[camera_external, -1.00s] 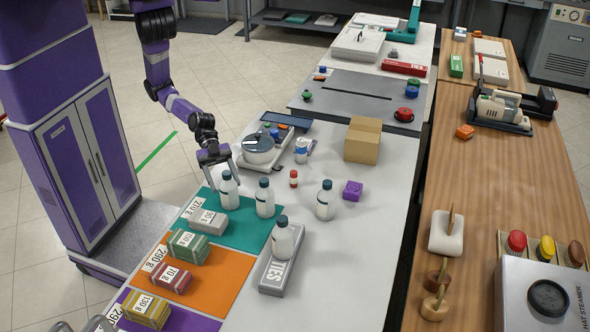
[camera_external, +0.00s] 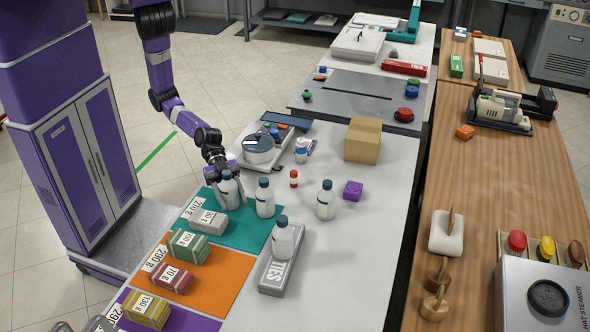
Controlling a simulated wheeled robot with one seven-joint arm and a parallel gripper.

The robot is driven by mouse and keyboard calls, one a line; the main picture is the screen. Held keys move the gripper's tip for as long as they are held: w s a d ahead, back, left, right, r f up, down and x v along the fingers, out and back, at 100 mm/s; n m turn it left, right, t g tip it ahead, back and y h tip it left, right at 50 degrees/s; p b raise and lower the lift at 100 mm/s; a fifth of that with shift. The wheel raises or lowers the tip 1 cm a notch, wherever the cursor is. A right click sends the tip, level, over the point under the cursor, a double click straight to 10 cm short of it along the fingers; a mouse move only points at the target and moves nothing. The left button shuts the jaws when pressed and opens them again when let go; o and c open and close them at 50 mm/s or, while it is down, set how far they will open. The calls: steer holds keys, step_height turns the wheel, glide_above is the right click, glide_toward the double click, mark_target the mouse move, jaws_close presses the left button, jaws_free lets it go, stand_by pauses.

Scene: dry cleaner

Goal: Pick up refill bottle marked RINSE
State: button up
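Several white bottles with dark caps stand upright on the white table.
Labelled bundles lie on the mats, including a grey one (camera_external: 208,221) in front of the leftmost bottle. A scale with a round pan (camera_external: 258,150) stands behind my gripper. A small red-capped bottle (camera_external: 293,179), a purple block (camera_external: 352,191) and a cardboard box (camera_external: 362,140) are to the right.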

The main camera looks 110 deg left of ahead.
steer(key=c, duration=0.7)
jaws_close()
steer(key=shift+r, duration=0.15)
